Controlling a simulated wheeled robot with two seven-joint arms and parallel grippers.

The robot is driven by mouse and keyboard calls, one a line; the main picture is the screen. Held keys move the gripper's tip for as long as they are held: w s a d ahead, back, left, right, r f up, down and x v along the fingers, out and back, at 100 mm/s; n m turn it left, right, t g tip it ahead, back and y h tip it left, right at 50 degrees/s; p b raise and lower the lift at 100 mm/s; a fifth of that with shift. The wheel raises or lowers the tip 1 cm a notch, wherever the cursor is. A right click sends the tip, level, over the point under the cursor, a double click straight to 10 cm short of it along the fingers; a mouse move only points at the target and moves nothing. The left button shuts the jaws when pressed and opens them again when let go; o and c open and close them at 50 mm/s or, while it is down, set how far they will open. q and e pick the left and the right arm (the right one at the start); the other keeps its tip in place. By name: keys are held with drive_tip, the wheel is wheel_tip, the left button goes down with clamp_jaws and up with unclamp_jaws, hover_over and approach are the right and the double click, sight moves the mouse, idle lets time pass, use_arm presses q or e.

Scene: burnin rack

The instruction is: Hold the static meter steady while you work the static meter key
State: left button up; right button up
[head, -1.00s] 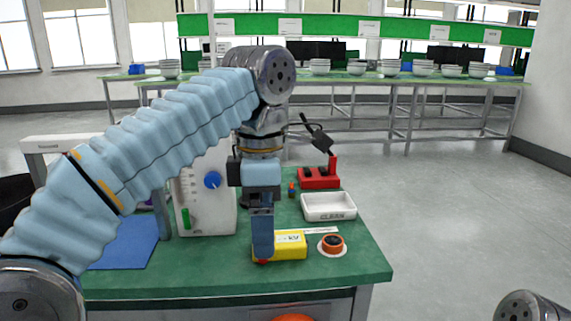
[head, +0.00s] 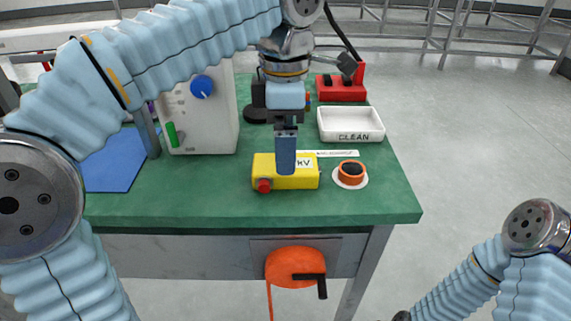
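The static meter (head: 306,180) is a yellow box with a white "kV" label, lying on the green bench top near its front edge. Its red round key (head: 263,185) faces front at the left end and is uncovered. My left gripper (head: 286,168) points straight down at the meter. Its near finger overlaps the middle of the yellow box in this view. The far finger is hidden, so I cannot tell the gap or whether it touches the meter. My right arm shows at the lower right, off the bench; its gripper is not clearly visible.
An orange-and-black round part (head: 351,173) sits on a white disc right of the meter. A white "CLEAN" tray (head: 351,125), a red fixture (head: 341,89) and a white instrument with a blue knob (head: 203,118) stand behind. An orange reel (head: 294,265) hangs on the bench front.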

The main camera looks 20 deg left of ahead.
sight(307, 174)
use_arm(q)
wheel_tip(307, 174, down, 5)
drive_tip(key=shift+f+b, duration=0.2)
drive_tip(key=shift+b, duration=0.15)
use_arm(e)
drive_tip(key=shift+f, duration=0.6)
use_arm(q)
drive_tip(key=c, duration=1.1)
use_arm(e)
clamp_jaws()
idle(1.3)
